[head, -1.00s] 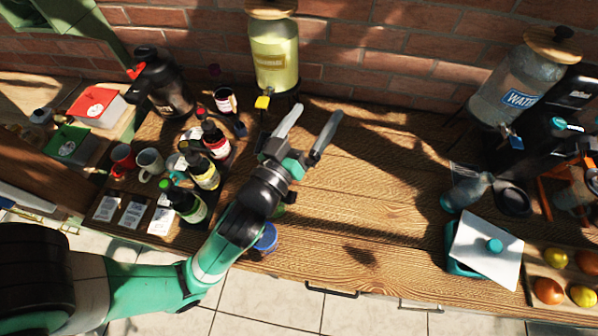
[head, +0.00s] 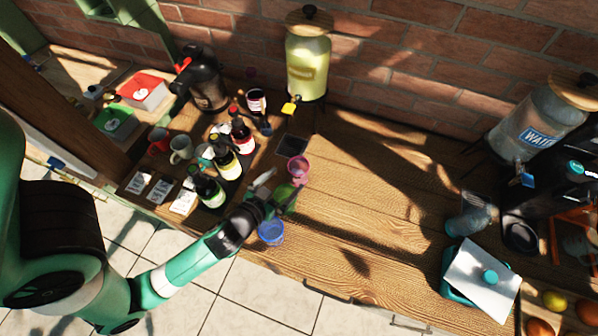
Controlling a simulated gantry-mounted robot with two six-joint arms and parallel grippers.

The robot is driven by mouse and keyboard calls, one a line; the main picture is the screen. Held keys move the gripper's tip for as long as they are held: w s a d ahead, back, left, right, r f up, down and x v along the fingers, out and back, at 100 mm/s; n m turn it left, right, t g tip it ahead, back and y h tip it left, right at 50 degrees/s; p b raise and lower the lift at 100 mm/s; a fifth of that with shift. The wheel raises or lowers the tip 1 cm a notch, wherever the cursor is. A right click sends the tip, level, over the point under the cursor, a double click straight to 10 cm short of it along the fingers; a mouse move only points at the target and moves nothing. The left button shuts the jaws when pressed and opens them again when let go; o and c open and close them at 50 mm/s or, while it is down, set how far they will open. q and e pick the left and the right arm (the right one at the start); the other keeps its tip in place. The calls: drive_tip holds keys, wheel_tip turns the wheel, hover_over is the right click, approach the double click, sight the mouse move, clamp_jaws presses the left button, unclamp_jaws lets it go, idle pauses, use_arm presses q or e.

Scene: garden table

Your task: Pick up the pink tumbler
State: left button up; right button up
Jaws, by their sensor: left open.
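The pink tumbler (head: 298,168) stands on the wooden table, left of the middle in the head view. My left gripper (head: 276,186) is open, close by on its lower-left side, with its fingers pointing up and to the right. I cannot tell whether a finger touches the tumbler. A green tumbler (head: 283,196) is partly hidden behind the gripper. A blue tumbler (head: 271,233) stands in front, near the table's front edge. My right gripper is not in view.
Several bottles (head: 242,137) crowd the table to the left of the gripper. A lemonade dispenser (head: 308,65) stands behind, and a water dispenser (head: 536,125) at the right. The table's middle (head: 380,215) is clear.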

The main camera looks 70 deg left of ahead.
sight(294, 172)
use_arm(q)
drive_tip(key=x, duration=0.6)
drive_tip(key=c, duration=1.2)
wheel_tip(294, 172, up, 10)
drive_tip(key=p, duration=0.3)
